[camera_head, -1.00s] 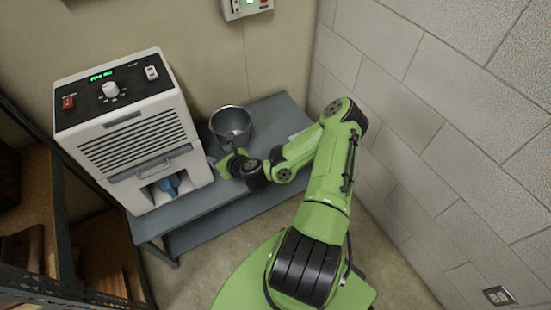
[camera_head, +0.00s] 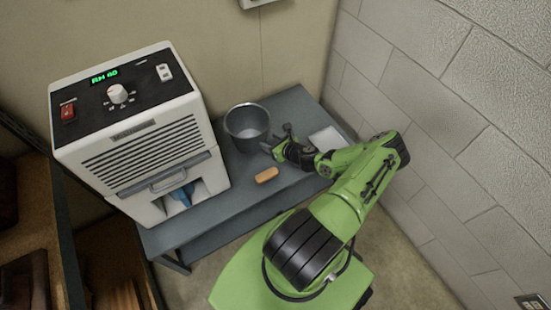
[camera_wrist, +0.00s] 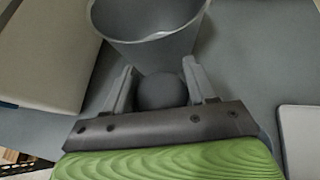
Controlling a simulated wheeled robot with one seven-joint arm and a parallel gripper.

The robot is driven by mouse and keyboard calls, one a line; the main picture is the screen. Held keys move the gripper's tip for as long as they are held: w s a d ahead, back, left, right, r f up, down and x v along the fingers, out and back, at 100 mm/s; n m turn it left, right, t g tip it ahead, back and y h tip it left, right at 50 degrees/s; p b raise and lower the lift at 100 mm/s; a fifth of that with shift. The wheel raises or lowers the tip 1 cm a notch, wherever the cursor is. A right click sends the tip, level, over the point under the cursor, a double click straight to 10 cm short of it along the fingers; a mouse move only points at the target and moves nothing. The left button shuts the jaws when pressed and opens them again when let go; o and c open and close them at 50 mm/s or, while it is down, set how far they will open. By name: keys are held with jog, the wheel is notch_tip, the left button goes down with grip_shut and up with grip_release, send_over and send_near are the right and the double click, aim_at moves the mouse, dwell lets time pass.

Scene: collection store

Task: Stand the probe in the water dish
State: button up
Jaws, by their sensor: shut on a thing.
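My gripper (camera_head: 277,140) is over the table, just right of a grey round pail (camera_head: 247,125). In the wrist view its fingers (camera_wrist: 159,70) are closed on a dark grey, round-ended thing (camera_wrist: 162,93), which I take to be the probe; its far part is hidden. The pail also shows in the wrist view (camera_wrist: 150,22), beyond the fingertips, and the held thing is outside it. I see no separate bowl-like dish; whether the pail is the water dish I cannot tell. Any water in it is not clear.
A white dehumidifier (camera_head: 133,135) with a blue part (camera_head: 184,195) in its front opening stands left on the grey table (camera_head: 226,200). A tan block (camera_head: 267,175) lies in front of the pail. A pale flat tray (camera_head: 328,139) lies at the right, by the block wall (camera_head: 430,110).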

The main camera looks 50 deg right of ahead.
aim_at(272, 161)
notch_tip(272, 161, down, 10)
jog(key=b, duration=0.3)
jog(key=shift+r, duration=0.2)
jog(key=shift+f, duration=0.2)
jog(key=o, duration=1)
jog(key=shift+o, duration=0.2)
jog(key=shift+r, duration=0.15)
